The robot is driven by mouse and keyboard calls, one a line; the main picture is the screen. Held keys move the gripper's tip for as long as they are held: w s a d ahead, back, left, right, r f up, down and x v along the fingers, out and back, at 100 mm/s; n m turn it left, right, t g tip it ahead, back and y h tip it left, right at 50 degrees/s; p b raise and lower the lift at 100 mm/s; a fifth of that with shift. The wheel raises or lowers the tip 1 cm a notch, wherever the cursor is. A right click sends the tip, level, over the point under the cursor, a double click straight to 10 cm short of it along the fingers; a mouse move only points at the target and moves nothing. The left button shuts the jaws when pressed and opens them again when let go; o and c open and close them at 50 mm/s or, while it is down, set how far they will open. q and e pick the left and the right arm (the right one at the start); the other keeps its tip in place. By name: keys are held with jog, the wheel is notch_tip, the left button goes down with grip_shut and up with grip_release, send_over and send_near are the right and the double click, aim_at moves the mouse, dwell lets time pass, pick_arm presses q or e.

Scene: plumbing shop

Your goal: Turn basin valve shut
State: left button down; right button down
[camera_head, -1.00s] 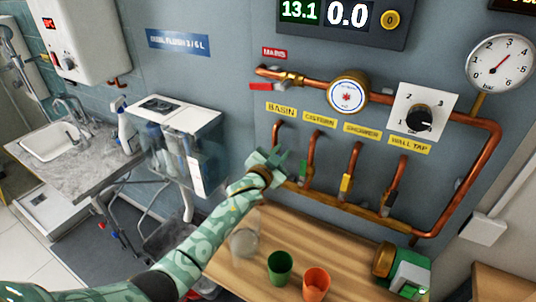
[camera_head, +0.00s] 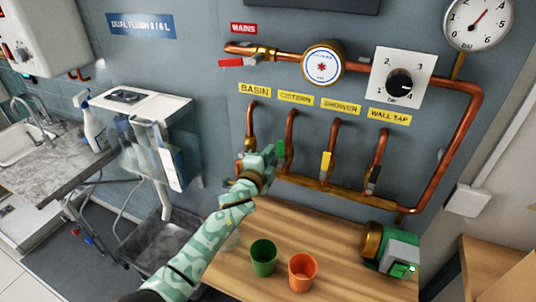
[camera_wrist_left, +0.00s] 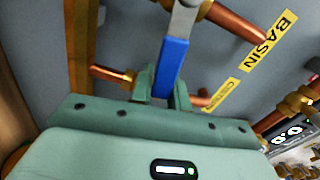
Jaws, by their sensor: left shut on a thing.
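The basin valve's blue lever (camera_wrist_left: 172,68) shows in the left wrist view, between the fingers of my left gripper (camera_wrist_left: 163,88), which is shut on it. The lever runs roughly crosswise to the copper pipe leading towards the yellow BASIN label (camera_wrist_left: 268,40). In the head view my left gripper (camera_head: 268,156) is at the foot of the basin pipe (camera_head: 252,118), below the BASIN label (camera_head: 255,90). There it hides the blue lever and the valve body. My right gripper is not in view.
Close right of the gripper is the green cistern lever (camera_head: 281,150); beyond are the yellow shower lever (camera_head: 326,161) and black wall tap lever (camera_head: 374,174). Below, the wooden bench (camera_head: 340,230) holds a green cup (camera_head: 263,258), an orange cup (camera_head: 302,272) and a green-and-brass device (camera_head: 390,249).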

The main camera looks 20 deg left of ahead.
pick_arm(q)
jog(key=shift+f+m+b, duration=0.45)
jog(key=shift+f+m, duration=0.3)
jog(key=shift+m, duration=0.05)
jog(key=c, duration=1.3)
grip_release()
jog(key=shift+c, duration=0.2)
jog(key=s+a+p, duration=0.2)
jog(key=s, duration=1.4)
